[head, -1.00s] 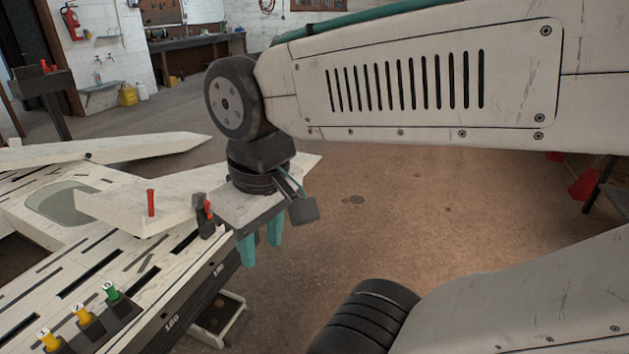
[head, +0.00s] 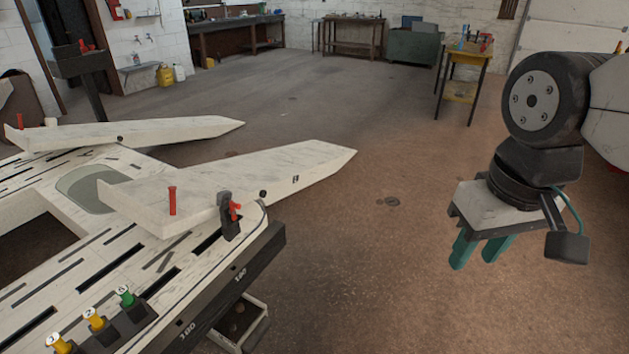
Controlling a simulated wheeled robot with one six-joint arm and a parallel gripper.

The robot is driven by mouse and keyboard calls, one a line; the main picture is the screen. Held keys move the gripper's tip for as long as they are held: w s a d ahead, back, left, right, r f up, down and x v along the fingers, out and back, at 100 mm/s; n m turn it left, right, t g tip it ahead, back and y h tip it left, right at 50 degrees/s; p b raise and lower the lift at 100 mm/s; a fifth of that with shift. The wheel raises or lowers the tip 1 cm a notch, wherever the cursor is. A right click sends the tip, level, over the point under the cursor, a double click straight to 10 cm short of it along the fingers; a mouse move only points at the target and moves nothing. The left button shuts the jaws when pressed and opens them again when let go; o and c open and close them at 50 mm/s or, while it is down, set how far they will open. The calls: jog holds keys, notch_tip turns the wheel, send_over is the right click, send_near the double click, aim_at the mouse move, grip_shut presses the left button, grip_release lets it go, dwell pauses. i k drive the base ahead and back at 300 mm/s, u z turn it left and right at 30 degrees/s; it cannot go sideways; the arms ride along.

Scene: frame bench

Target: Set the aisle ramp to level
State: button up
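A frame bench (head: 75,262) with a white slotted deck fills the left. A pale wedge-shaped ramp (head: 285,180) with a red pin (head: 172,201) sticks out to the right from the bench. A second similar ramp (head: 160,131) lies farther back, with a red pin (head: 20,121) at its left end. I cannot tell which is the aisle ramp, nor its exact tilt. My gripper (head: 474,261) hangs at the right over open floor, well clear of the bench and ramps. Its two teal fingers are apart with nothing between them.
A dark clamp (head: 229,216) with a red handle stands at the bench corner. Numbered yellow and green knobs (head: 95,319) line the near edge. A drawer-like box (head: 243,326) sits under the bench. A yellow cart (head: 463,88) stands behind; the floor between is clear.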

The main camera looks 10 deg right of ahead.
aim_at(167, 204)
jog(key=u, duration=0.2)
jog(key=i, duration=0.3)
jog(key=u, duration=0.8)
jog(key=i, duration=1.7)
jog(key=z, duration=0.45)
